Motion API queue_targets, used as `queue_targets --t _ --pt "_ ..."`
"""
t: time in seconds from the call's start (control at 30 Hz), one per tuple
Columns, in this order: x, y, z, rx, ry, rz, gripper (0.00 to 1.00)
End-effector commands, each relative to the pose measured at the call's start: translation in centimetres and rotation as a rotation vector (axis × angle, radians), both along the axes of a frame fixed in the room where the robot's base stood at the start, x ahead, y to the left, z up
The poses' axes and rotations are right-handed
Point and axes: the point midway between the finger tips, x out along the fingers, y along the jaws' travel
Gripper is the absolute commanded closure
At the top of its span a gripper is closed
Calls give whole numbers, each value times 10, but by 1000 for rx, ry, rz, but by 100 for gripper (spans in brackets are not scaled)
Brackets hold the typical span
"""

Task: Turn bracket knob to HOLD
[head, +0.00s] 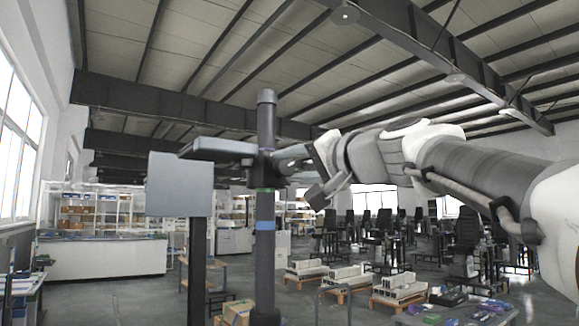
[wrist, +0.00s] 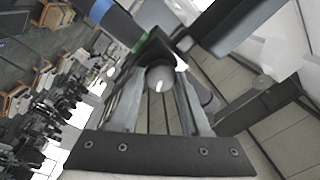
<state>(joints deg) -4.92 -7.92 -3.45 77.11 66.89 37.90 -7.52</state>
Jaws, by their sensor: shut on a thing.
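A dark upright column (head: 266,125) stands in the middle of the head view, with a green band (head: 265,190) and a blue band (head: 264,225). A bracket (head: 265,165) is clamped around it and bears a flat dark platform (head: 215,147) to the left. My gripper (head: 293,162) reaches in from the right at bracket height. In the wrist view, my gripper (wrist: 161,88) has its two fingers on either side of a rounded grey knob (wrist: 160,76) at the bracket and is shut on it. I cannot read any HOLD mark or tell the knob's setting.
A grey panel (head: 180,185) on a dark post stands left of the column, just under the platform. Pallets with pale blocks (head: 325,275) lie on the floor behind. A long white counter (head: 100,257) is at the far left.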

Motion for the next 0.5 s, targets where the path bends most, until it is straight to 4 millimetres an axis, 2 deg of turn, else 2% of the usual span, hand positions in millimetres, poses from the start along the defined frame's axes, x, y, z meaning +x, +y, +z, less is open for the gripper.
queue_targets --t 0.5 --pt "-1 1 1 334 223 0 100"
